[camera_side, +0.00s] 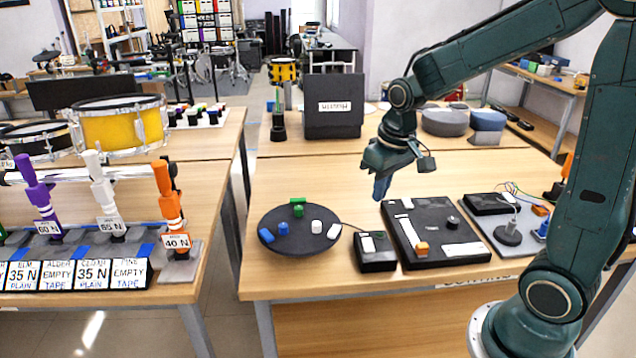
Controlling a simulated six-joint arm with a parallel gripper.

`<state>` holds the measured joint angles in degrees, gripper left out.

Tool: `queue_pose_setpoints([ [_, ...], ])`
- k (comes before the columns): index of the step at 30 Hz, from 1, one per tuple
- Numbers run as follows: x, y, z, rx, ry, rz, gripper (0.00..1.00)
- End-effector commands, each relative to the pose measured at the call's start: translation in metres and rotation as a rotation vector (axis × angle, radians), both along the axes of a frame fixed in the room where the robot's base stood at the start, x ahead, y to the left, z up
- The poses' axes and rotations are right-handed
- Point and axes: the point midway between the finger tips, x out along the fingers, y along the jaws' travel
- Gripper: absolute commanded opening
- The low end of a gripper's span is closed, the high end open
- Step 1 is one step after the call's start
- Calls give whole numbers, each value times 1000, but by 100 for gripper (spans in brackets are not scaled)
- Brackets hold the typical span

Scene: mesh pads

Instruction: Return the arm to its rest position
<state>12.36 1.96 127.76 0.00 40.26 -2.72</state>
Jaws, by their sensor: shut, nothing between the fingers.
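My gripper (381,190) is in the air above the right-hand table, shut and empty, with its fingertips pointing down. It is to the upper right of a round black pad (270,218) and just behind a black rectangular board (398,228). My dark green arm reaches in from the right, with its base at the lower right. No object touches the fingers.
The round pad bears small green, blue and white pieces. A small black box (375,262) sits between pad and board. A grey plate with wired parts (508,235) lies right. A black case (333,118) stands behind. Drums and orange, white and purple handles stand on the left table.

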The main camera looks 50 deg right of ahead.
Motion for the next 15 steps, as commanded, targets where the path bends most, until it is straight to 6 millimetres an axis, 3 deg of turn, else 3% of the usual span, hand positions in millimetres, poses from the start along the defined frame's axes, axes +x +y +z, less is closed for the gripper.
queue_pose_setpoints([
  [6, -28, 22, 36, -12, -74, 39, 0],
  [15, -72, 46, 70, -21, -167, 89, 0],
])
